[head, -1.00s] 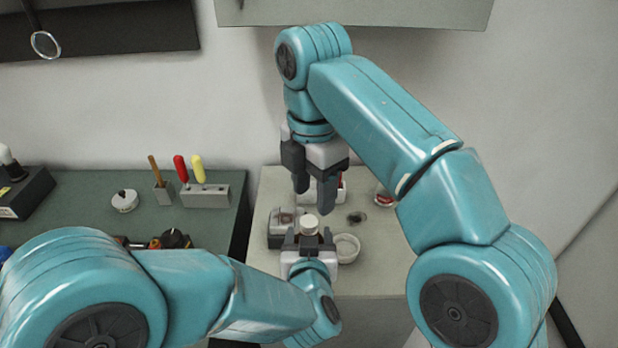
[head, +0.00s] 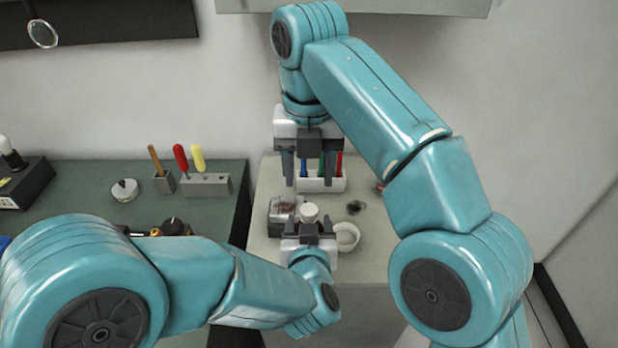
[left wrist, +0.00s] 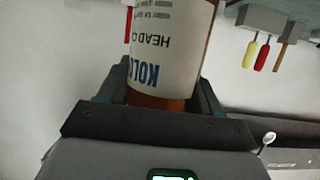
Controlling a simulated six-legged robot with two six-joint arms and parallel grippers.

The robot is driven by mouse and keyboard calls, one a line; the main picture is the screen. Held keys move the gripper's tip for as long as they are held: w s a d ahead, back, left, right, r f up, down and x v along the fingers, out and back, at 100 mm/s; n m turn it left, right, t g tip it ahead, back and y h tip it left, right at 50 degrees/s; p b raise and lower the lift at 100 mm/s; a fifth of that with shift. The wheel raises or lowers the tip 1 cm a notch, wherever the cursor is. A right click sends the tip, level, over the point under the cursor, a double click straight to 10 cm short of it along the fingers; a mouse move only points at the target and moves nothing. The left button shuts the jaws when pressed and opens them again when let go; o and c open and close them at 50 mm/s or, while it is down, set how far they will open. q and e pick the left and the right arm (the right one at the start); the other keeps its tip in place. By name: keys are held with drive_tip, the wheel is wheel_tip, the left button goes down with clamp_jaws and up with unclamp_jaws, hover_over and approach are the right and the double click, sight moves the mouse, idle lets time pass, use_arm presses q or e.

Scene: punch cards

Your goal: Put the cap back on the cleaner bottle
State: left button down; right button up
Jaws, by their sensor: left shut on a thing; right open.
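The cleaner bottle is amber with a white printed label, seen large in the left wrist view (left wrist: 165,50). My left gripper (head: 309,228) is shut on it and holds it over the light bench; its top is out of the left wrist view. In the head view a white round cap (head: 309,212) shows at the bottle's top, between the left fingers; how tightly it sits I cannot tell. My right gripper (head: 309,172) is open and empty, fingers pointing down, apart from and above the cap in the picture.
A white holder (head: 322,183) with coloured pens stands behind. A grey device (head: 283,211) is left of the bottle, a white round dish (head: 346,237) right, a dark spot (head: 354,208) behind it. A tool block (head: 206,186) stands on the green bench at left.

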sight(309, 208)
wheel_tip(309, 208, down, 8)
drive_tip(key=shift+r, duration=0.1)
idle(0.4)
clamp_jaws()
drive_tip(key=m, duration=0.3)
drive_tip(key=shift+o, duration=0.3)
unclamp_jaws()
